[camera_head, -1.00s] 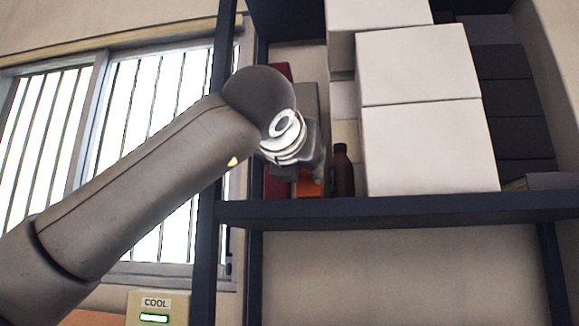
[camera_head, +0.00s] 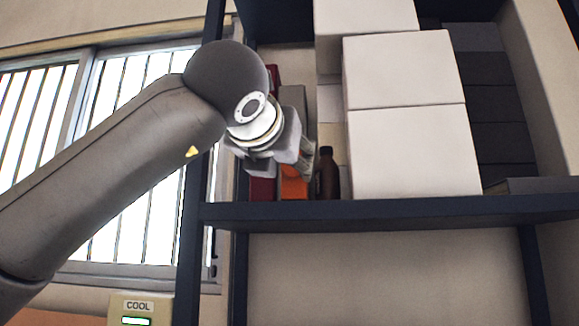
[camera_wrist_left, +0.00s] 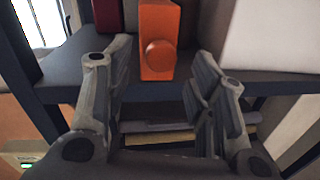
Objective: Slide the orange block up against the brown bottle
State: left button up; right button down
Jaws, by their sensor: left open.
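The orange block (camera_head: 294,187) stands on the shelf, partly hidden by my left gripper in the head view. In the left wrist view the orange block (camera_wrist_left: 158,18) shows a round knob on its front. The brown bottle (camera_head: 327,178) stands upright just right of the block, with what looks like a narrow gap between them. I cannot make out the bottle in the wrist view. My left gripper (camera_head: 306,153) is open in front of the block. In the wrist view its fingers (camera_wrist_left: 163,75) are spread on either side, with the block beyond them. My right gripper is not in view.
Large white boxes (camera_head: 414,150) are stacked right of the bottle. A dark red item (camera_head: 262,189) stands left of the block. The dark shelf board (camera_head: 400,211) runs below, with an upright post (camera_head: 189,240) at its left.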

pick_arm(q)
jog(key=s+a, duration=0.1)
jog(key=s, duration=0.7)
jog(key=shift+s+a, duration=0.15)
